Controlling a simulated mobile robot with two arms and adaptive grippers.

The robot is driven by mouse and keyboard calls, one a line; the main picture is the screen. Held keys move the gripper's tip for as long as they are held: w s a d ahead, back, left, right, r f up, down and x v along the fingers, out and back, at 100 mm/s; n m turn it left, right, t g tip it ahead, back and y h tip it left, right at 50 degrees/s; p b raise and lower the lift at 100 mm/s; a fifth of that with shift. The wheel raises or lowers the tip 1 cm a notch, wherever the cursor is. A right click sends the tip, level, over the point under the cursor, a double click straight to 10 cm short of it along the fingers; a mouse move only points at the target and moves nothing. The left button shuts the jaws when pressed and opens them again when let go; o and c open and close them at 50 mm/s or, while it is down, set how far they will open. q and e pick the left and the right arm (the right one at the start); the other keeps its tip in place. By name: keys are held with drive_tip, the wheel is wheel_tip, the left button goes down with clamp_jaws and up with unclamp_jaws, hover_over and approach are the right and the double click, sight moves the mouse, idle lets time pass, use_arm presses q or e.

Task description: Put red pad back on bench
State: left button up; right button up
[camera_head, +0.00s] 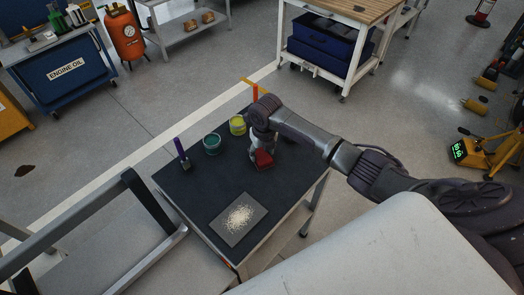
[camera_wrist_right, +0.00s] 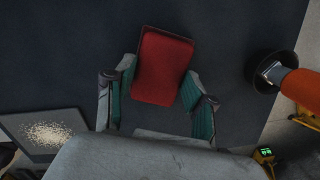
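The red pad (camera_head: 263,160) is on or just above the dark top of the bench (camera_head: 180,185), close below my right gripper (camera_head: 262,150). In the right wrist view the red pad (camera_wrist_right: 163,68) lies slightly turned between the two teal-lined fingers of my right gripper (camera_wrist_right: 158,85). The fingers are spread, one on each side of the pad, very close to its edges; whether they touch it is hard to tell. My left gripper is not in view.
On the bench stand a teal tin (camera_head: 212,145), a yellow tin (camera_head: 237,126), a purple-handled tool (camera_head: 182,154) and a grey sheet with pale grains (camera_head: 222,232). An orange-handled item (camera_head: 255,95) stands behind my gripper. A dark rail (camera_head: 150,205) is at left.

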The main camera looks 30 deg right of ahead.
sight(263, 157)
drive_tip(key=o, duration=0.3)
drive_tip(key=shift+f, duration=0.1)
drive_tip(key=shift+o, duration=0.2)
wheel_tip(263, 157, up, 12)
drive_tip(key=s, duration=0.1)
drive_tip(key=shift+s, duration=0.25)
drive_tip(key=shift+a, duration=0.1)
